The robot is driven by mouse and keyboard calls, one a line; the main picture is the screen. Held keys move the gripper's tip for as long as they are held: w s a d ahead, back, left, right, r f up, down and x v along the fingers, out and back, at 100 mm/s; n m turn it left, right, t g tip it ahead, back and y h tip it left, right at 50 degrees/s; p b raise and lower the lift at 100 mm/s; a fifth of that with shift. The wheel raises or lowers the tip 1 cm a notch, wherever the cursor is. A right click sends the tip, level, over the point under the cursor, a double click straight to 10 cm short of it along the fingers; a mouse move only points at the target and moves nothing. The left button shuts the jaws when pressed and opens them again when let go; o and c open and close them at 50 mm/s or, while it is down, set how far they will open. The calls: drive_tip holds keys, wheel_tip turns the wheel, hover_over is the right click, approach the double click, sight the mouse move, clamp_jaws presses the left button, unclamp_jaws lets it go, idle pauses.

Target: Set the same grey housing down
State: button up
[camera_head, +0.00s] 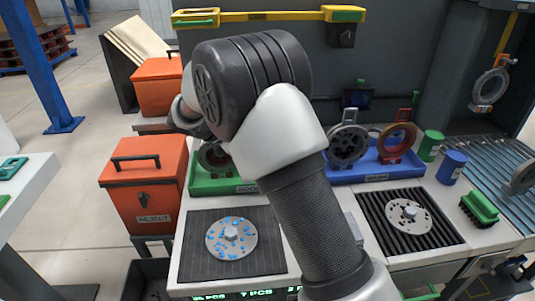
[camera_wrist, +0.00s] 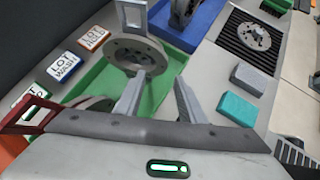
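A grey ring-shaped housing (camera_wrist: 118,52) with a square loop on top shows in the wrist view, at the green tray (camera_wrist: 163,80). My gripper (camera_wrist: 160,88) has its two fingers apart. The left fingertip overlaps the housing's lower edge in the picture; the right one is beside it. I cannot tell whether they touch. No clear grip on the housing shows. In the head view my arm hides the gripper. A dark ring housing (camera_head: 211,158) shows partly behind my arm at the green tray (camera_head: 208,187).
The blue tray (camera_head: 352,176) holds a dark grey housing (camera_head: 347,145) and a red-brown one (camera_head: 396,142). Orange bins (camera_head: 147,185) stand left. Round plates lie on dark mats (camera_head: 198,270). Another housing (camera_head: 489,88) hangs at right. Small blocks (camera_wrist: 240,108) lie beside the tray.

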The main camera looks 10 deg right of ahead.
drive_tip(key=v, duration=0.5)
drive_tip(key=s+d+r+m+g+y, duration=0.1)
drive_tip(key=s+d+r+m+y, duration=0.1)
drive_tip(key=s+d+r+m, duration=0.4)
drive_tip(key=s+d+r+m+y, duration=0.2)
drive_tip(key=s+d+r+m, duration=0.25)
drive_tip(key=s, duration=0.35)
drive_tip(key=s+d+m+t+y, duration=0.1)
drive_tip(key=s+m+y, duration=0.3)
drive_tip(key=s+m, duration=0.8)
drive_tip(key=s+t, duration=0.1)
drive_tip(key=s, duration=0.5)
drive_tip(key=shift+d+m, duration=0.35)
drive_tip(key=shift+s, duration=0.1)
drive_tip(key=shift+c, duration=0.6)
drive_tip(key=shift+d, duration=0.15)
